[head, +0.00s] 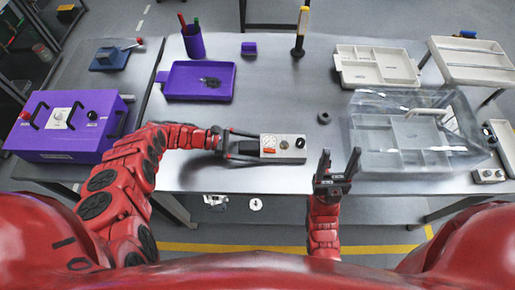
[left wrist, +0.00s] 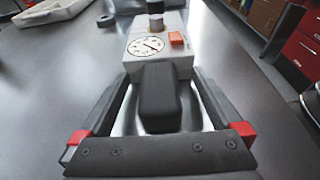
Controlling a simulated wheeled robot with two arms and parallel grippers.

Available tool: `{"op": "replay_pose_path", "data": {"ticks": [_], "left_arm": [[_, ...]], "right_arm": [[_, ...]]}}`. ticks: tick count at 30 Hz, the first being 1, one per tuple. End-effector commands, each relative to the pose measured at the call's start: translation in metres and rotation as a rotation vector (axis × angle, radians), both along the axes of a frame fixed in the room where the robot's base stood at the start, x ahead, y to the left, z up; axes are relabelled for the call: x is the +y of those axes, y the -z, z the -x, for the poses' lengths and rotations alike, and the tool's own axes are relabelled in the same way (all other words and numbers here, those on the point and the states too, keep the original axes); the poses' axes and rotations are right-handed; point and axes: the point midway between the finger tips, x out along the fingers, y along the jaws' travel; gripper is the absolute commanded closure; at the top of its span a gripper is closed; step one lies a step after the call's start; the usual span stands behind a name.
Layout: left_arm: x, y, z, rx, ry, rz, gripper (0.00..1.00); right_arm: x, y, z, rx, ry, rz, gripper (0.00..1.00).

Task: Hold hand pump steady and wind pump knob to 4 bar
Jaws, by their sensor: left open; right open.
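The hand pump (head: 291,149) is a light grey block lying on the metal table, with a round white dial, an orange-red part and a dark knob (head: 300,143) on top. In the left wrist view the pump (left wrist: 165,62) shows its dial (left wrist: 146,46), its black knob (left wrist: 156,16) and a black handle (left wrist: 158,98) pointing toward me. My left gripper (head: 251,147) is open, with one finger on each side of the handle; gaps show between them. My right gripper (head: 339,163) is open and empty, right of and nearer than the pump, fingers pointing away from me.
A dark ring (head: 324,118) lies right of the pump. A clear bin (head: 372,165) stands at the right, with beige trays (head: 378,82) behind it. A purple tray (head: 200,95) and purple cup (head: 194,43) stand behind left; a purple box (head: 62,150) is at far left.

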Motion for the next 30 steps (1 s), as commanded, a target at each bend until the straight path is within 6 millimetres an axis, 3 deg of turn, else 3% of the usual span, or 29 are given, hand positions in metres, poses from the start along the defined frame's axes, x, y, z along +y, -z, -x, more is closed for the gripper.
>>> {"op": "replay_pose_path", "data": {"ticks": [9, 22, 30], "left_arm": [[-0.0042, 0.0015, 0.0001, 0.0, 0.0, -0.001, 0.0], [-0.0039, 0.0012, 0.0001, 0.0, 0.0, 0.0, 0.76], [-0.004, 0.001, 0.0001, 0.0, 0.0, 0.0, 0.79]], "right_arm": [[0.0, 0.0005, 0.0, 0.0, 0.0, 0.0, 0.4], [0.0, 0.0005, 0.0, 0.0, 0.0, 0.0, 0.4], [0.0, 0.0004, 0.0001, 0.0, 0.0, 0.0, 0.4]]}}
